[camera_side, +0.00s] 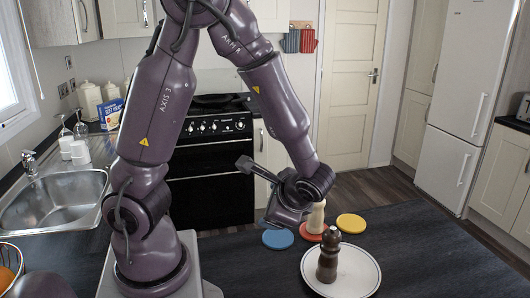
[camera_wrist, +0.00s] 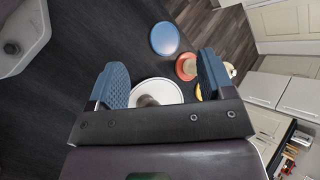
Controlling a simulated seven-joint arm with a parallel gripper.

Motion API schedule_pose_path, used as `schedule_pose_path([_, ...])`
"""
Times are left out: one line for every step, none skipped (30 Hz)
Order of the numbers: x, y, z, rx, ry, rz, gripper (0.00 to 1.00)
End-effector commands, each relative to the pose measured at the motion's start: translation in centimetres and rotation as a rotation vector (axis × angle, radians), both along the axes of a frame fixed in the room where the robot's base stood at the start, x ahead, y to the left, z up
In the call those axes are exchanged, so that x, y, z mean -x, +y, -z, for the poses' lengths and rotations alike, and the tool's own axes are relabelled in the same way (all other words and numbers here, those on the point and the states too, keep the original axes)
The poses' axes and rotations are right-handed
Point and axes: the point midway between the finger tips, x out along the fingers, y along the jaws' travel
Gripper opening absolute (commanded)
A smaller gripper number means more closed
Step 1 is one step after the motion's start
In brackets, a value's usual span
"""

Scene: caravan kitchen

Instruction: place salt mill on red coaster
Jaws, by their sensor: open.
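A cream mill (camera_side: 316,218), which looks like the salt mill, stands upright on the red coaster (camera_side: 304,235). In the wrist view the red coaster (camera_wrist: 180,62) and part of the cream mill (camera_wrist: 189,68) show beside my right finger, which hides some of the mill. My gripper (camera_side: 284,218) is just left of the mill in the side view. In the wrist view my gripper (camera_wrist: 161,68) has its fingers wide apart with nothing between them. Whether a finger touches the mill, I cannot tell.
A dark brown mill (camera_side: 328,256) stands on a white plate (camera_side: 364,273) in front. A blue coaster (camera_side: 278,239) lies left of the red one and a yellow coaster (camera_side: 351,223) right of it. The dark worktop (camera_side: 440,255) is clear on the right. A sink (camera_side: 62,198) is at left.

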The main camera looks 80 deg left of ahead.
Motion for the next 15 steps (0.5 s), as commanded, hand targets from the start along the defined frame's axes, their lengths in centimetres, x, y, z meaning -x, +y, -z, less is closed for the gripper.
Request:
schedule_pose_path([0.3, -0.6, -1.4, 0.084, -0.071, -0.054, 0.75])
schedule_pose_path([0.5, -1.0, -2.0, 0.133, -0.107, -0.082, 0.75])
schedule_pose_path([0.7, -1.6, -3.0, 0.197, -0.155, -0.116, 0.75])
schedule_pose_path([0.9, -2.0, -3.7, 0.245, -0.193, -0.139, 0.75])
schedule_pose_path([1.1, -2.4, -4.5, 0.293, -0.233, -0.161, 0.75])
schedule_pose_path([1.4, -3.0, -5.6, 0.354, -0.285, -0.186, 0.75])
schedule_pose_path([1.5, -3.4, -6.4, 0.400, -0.325, -0.201, 0.75])
schedule_pose_path([1.7, -3.9, -7.2, 0.446, -0.369, -0.216, 0.75])
schedule_pose_path([2.0, -4.5, -8.3, 0.504, -0.425, -0.231, 0.75])
schedule_pose_path([2.2, -4.9, -9.2, 0.546, -0.467, -0.238, 0.75])
schedule_pose_path([2.4, -5.3, -10.0, 0.585, -0.508, -0.246, 0.75])
schedule_pose_path([2.7, -5.8, -11.0, 0.633, -0.560, -0.250, 0.75])
schedule_pose_path([2.9, -6.2, -11.7, 0.665, -0.597, -0.251, 0.75])
schedule_pose_path([3.1, -6.5, -12.4, 0.695, -0.632, -0.252, 0.75])
schedule_pose_path([3.4, -7.0, -13.2, 0.731, -0.675, -0.250, 0.75])
